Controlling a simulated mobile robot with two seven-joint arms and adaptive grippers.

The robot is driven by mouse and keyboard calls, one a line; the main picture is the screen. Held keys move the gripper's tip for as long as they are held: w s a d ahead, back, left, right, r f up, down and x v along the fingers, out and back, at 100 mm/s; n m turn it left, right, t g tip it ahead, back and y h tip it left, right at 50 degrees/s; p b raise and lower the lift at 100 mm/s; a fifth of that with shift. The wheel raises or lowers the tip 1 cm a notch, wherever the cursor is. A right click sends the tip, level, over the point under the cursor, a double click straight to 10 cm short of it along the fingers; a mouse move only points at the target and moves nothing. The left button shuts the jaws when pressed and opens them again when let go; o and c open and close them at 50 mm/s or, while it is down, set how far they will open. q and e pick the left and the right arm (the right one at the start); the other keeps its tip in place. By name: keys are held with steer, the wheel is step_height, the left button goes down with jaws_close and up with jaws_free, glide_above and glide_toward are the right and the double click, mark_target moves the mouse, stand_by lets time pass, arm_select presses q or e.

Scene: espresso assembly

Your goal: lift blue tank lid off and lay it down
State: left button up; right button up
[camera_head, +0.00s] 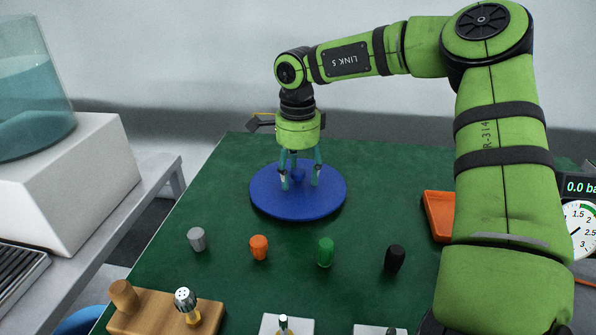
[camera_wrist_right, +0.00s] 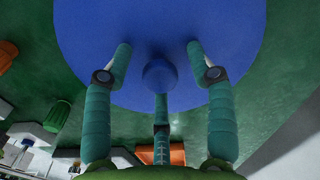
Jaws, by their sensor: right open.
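The blue tank lid (camera_head: 270,207) is a round disc with a small round knob (camera_wrist_right: 160,75) in its middle. It lies flat on the green tabletop, towards the back. My right gripper (camera_head: 300,184) points down over the lid. Its three teal fingers stand open around the knob, and gaps show between fingers and knob in the right wrist view (camera_wrist_right: 159,62). Whether the fingertips touch the lid's top is hard to tell. My left gripper is out of view.
A row of grey (camera_head: 197,239), orange (camera_head: 258,247), green (camera_head: 325,252) and black (camera_head: 395,258) pegs stands in front of the lid. A wooden block (camera_head: 150,312) is front left. An orange tray (camera_head: 438,216) and a pressure gauge (camera_head: 581,230) are right. Green surface left of the lid is clear.

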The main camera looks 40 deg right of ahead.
steer(key=shift+r, duration=0.1)
steer(key=shift+r, duration=3.95)
